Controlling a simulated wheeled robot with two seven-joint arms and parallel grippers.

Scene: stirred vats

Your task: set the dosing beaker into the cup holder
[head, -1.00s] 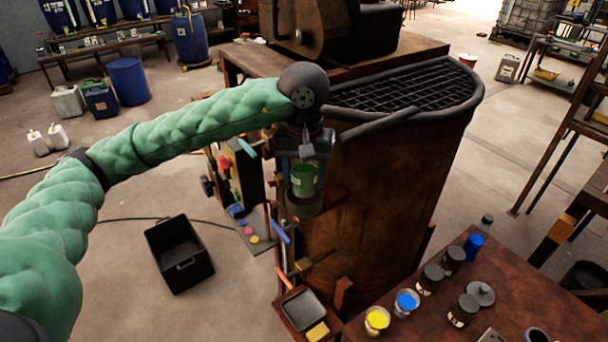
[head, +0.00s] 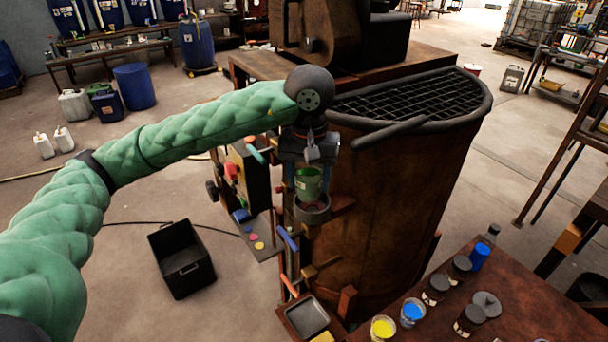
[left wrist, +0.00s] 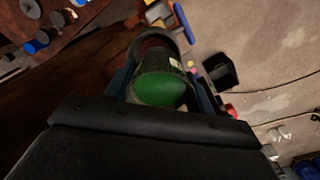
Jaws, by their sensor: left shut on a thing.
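The dosing beaker (head: 308,184) is a small green cup with a pale label. My left gripper (head: 308,166) is shut on it and holds it roughly upright. The cup holder (head: 313,213) is a dark grey ring-shaped cup on the side of the rusty vat. The beaker's base is at the holder's mouth, and some reddish inside of the holder shows below it. Whether they touch I cannot tell. In the left wrist view the beaker's green top (left wrist: 160,90) lies between the fingers, and the holder's rim (left wrist: 172,34) shows just beyond it. My right gripper is not in view.
The rusty vat (head: 385,185) with a grated top stands right beside the holder. Levers and a small tray (head: 307,318) are below. A table (head: 500,320) with paint cups and dark jars is at the lower right. A black bin (head: 181,258) stands on the floor.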

